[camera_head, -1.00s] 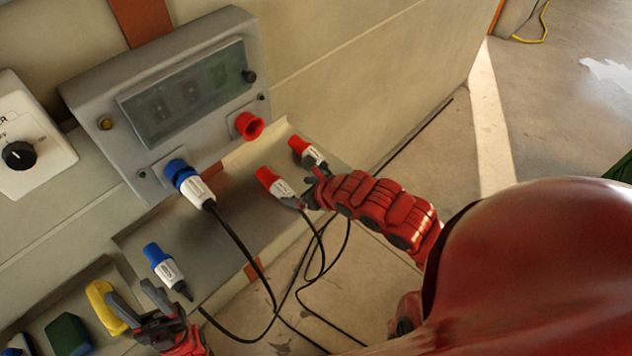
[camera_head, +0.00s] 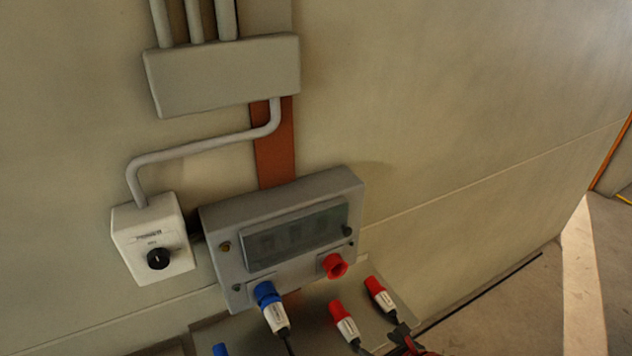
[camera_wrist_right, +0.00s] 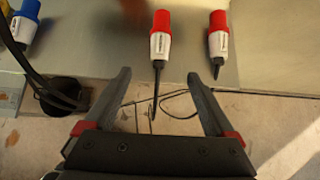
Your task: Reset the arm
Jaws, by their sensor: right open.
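My right gripper (camera_head: 404,340) shows only in part at the bottom edge of the head view, near the shelf. In the right wrist view its two fingers (camera_wrist_right: 158,88) are apart with nothing held between them. A red and white plug (camera_wrist_right: 161,40) lies on the shelf ahead of the gap. A second red and white plug (camera_wrist_right: 218,40) lies to its right. Both also show in the head view, one at the left (camera_head: 344,322) and one at the right (camera_head: 380,294). My left gripper is out of the head view.
A grey socket box (camera_head: 215,235) on the wall has a blue plug (camera_head: 270,305) in it and an empty-looking red socket (camera_head: 334,265). A white box with a black knob (camera_head: 158,259) is at left. A grey junction box (camera_head: 222,75) is above. Another blue plug (camera_head: 220,350) is cut off below.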

